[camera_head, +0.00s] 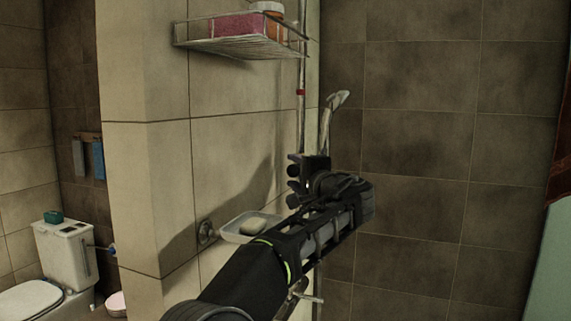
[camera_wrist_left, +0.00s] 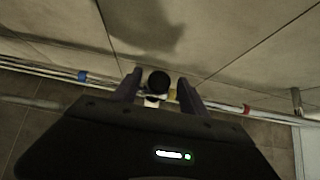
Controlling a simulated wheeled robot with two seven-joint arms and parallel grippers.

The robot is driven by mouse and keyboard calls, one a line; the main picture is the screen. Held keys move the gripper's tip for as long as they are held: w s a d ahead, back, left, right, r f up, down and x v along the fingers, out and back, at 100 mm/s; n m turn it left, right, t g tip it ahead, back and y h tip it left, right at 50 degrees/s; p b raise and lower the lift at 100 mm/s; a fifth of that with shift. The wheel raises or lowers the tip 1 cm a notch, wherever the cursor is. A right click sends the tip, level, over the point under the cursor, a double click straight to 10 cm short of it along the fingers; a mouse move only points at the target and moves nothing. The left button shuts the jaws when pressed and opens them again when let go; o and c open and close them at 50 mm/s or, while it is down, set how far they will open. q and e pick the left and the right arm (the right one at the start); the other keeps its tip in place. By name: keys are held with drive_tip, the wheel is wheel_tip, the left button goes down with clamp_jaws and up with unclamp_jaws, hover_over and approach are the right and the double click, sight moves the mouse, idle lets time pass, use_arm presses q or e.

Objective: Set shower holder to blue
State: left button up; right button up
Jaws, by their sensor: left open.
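The shower rail (camera_head: 300,125) runs upright along the wall corner in the head view, with a red band (camera_head: 300,92) above my left gripper (camera_head: 297,184). In the left wrist view the rail (camera_wrist_left: 40,70) lies across the picture, with a blue band (camera_wrist_left: 82,76) on the left and the red band (camera_wrist_left: 246,109) on the right. The shower holder's dark round knob (camera_wrist_left: 158,80) sits between the open fingers of my left gripper (camera_wrist_left: 159,92), near a yellow band (camera_wrist_left: 172,94). I cannot tell whether the fingers touch it. The shower head (camera_head: 338,98) rises above the gripper.
A wire shelf (camera_head: 225,46) with a pink item and a jar hangs above the gripper. A soap dish (camera_head: 236,236) is on the wall beside my left arm. A toilet (camera_head: 66,252) stands at the far left. Dark tiled wall lies behind.

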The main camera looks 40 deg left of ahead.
use_arm(q)
drive_tip(key=p+x, duration=0.1)
drive_tip(key=x, duration=0.3)
drive_tip(key=shift+r, duration=0.1)
drive_tip(key=shift+w+a, duration=0.15)
drive_tip(key=shift+a, duration=0.05)
drive_tip(key=shift+c, duration=0.3)
clamp_jaws()
idle(0.9)
